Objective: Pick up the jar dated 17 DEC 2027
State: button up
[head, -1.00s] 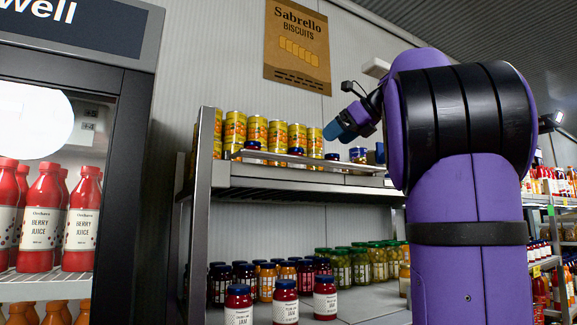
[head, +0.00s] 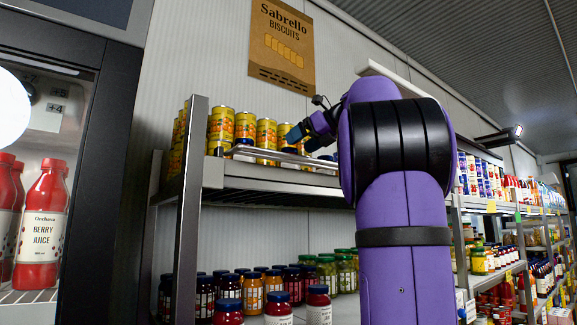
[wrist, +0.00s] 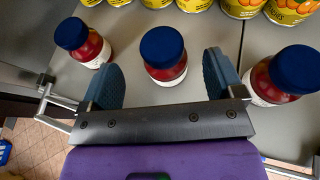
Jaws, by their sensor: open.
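Three red jars with blue lids stand apart in a row on the upper shelf in the wrist view: a left jar (wrist: 91,49), a middle jar (wrist: 163,58) and a right jar (wrist: 283,75). Their dates cannot be read, so I cannot tell which is dated 17 DEC 2027. My gripper (wrist: 164,72) is open, with one blue finger on each side of the middle jar; whether either touches it is unclear. In the head view my gripper (head: 310,130) is low over the upper shelf, partly behind my arm.
Yellow cans (head: 245,127) stand behind the jars. A raised metal rail (head: 282,156) runs along the front edge of the upper shelf (head: 262,178). More jars (head: 254,285) fill the shelf below. A cooler with juice bottles (head: 42,225) stands at the left.

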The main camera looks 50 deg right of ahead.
aim_at(289, 151)
jog(key=shift+x, duration=2.7)
jog(key=shift+d+f, duration=0.1)
jog(key=shift+s, duration=0.1)
jog(key=c, duration=1.2)
